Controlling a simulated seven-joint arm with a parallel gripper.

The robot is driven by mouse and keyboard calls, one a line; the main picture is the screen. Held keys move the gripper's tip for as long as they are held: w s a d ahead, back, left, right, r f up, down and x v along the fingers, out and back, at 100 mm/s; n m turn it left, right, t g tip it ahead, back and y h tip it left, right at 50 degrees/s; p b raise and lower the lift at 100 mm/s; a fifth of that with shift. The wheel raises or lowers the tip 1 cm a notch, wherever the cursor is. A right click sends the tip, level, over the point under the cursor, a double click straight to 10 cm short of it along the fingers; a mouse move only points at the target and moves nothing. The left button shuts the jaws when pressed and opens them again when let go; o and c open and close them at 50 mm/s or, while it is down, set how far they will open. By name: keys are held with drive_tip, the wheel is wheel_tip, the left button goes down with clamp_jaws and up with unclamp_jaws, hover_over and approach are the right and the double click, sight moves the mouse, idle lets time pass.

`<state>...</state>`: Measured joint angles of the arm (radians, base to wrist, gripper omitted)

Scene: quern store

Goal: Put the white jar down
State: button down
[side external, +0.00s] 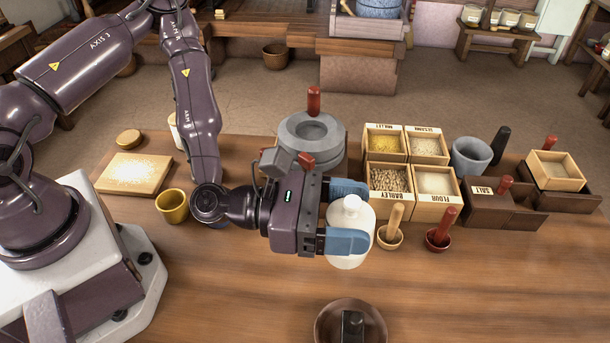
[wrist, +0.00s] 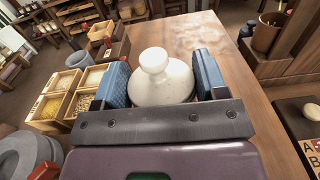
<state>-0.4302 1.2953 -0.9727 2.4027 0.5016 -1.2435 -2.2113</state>
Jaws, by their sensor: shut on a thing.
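The white jar (side external: 349,248) has a knobbed lid and is held over the front part of the wooden table (side external: 230,300). My gripper (side external: 347,215) is shut on the jar, with a blue pad on each side of it. In the wrist view the jar (wrist: 162,86) sits between the two pads of my gripper (wrist: 162,80), its knob towards the camera.
Wooden boxes of grain (side external: 389,182) and two small mortars with pestles (side external: 389,237) stand right of the jar. A stone quern (side external: 312,135) is behind my gripper. A dark round bowl (side external: 350,325) sits at the front edge. Table at front right is clear.

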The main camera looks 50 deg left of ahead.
drive_tip(key=w+a+r+n+t+y, duration=0.2)
drive_tip(key=w+a+r+n+y, duration=0.15)
drive_tip(key=a+y, duration=0.4)
drive_tip(key=w+a+r+n+t+y, duration=0.15)
drive_tip(key=a+r+n+y, duration=0.35)
drive_tip(key=a, duration=0.5)
drive_tip(key=w+a+r+n+t+y, duration=0.1)
drive_tip(key=w+a+r+n+y, duration=0.4)
drive_tip(key=a, duration=0.3)
drive_tip(key=s+a+f+n+g+y, duration=0.25)
drive_tip(key=a+f+y, duration=0.2)
drive_tip(key=a, duration=0.45)
drive_tip(key=s+a+f+n+g+y, duration=0.1)
drive_tip(key=s+a+f+y, duration=0.3)
drive_tip(key=a, duration=0.6)
drive_tip(key=s+a+f+n+g+y, duration=0.2)
drive_tip(key=s+a+f+n+g, duration=0.15)
drive_tip(key=s+a+f, duration=0.75)
drive_tip(key=shift+s+a+f, duration=0.2)
drive_tip(key=shift+a+f, duration=0.1)
drive_tip(key=shift+f, duration=0.75)
drive_tip(key=shift+s+a+f, duration=0.15)
drive_tip(key=shift+a+f, duration=0.1)
drive_tip(key=shift+f, duration=0.75)
drive_tip(key=shift+s+a+f, duration=0.2)
drive_tip(key=shift+a+f, duration=0.1)
drive_tip(key=shift+f, duration=0.75)
drive_tip(key=shift+f, duration=0.15)
